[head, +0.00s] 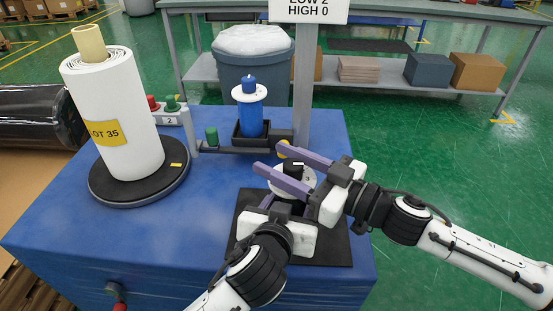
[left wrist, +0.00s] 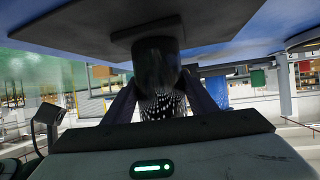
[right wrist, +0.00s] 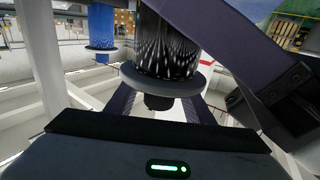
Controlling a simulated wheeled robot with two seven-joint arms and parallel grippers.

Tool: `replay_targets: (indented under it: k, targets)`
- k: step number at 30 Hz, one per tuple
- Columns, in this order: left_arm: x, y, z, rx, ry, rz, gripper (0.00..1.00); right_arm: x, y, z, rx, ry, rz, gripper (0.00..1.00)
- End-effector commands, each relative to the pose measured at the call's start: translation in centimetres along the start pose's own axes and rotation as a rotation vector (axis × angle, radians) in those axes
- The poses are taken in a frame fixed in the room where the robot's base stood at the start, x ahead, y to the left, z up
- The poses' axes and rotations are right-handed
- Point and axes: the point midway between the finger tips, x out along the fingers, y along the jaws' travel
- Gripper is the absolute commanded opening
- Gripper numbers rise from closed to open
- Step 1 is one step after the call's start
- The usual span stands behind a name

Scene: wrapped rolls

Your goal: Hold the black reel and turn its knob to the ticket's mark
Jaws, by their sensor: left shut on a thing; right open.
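The black reel (left wrist: 158,65) stands upright on a dark mat (head: 318,248) on the blue table. Its top has a pale disc (head: 279,182) with a 3 visible, and a black knob (head: 293,169) with a light mark. My left gripper (head: 272,203) is shut on the reel's body below the disc. My right gripper (head: 269,158) is open, its purple fingers on either side of the knob. In the right wrist view the knob (right wrist: 158,102) hangs inverted between the fingers; contact is unclear. I cannot make out the ticket's mark.
A white roll (head: 125,120) labelled LOT 35 stands on a black round base (head: 110,190) at left. A blue reel (head: 250,115) stands in a black holder behind the grippers. A sign (head: 308,8) on a post reads LOW 2, HIGH 0. The table's front left is clear.

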Motion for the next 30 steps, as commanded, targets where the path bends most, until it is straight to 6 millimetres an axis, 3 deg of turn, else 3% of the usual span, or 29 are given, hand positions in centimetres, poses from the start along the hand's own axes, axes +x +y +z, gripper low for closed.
replay_targets:
  k: [1, 15, 21, 30]
  targets:
    - [0.2, -0.1, 0.8, 0.002, -0.018, -0.005, 0.12, -0.9, 0.1, 0.2, 0.001, -0.003, 0.002, 0.48]
    - [0.2, -0.1, 0.8, 0.002, -0.018, -0.005, 0.12, -9.9, -0.1, 0.1, 0.000, -0.002, 0.000, 0.48]
    - [0.2, -0.1, 0.8, 0.002, -0.018, -0.005, 0.12, -11.2, -0.2, 0.0, -0.001, 0.000, -0.002, 0.48]
    - [0.2, -0.1, 0.8, 0.002, -0.018, -0.005, 0.12, -11.2, -0.1, 0.0, -0.002, 0.001, -0.002, 0.48]
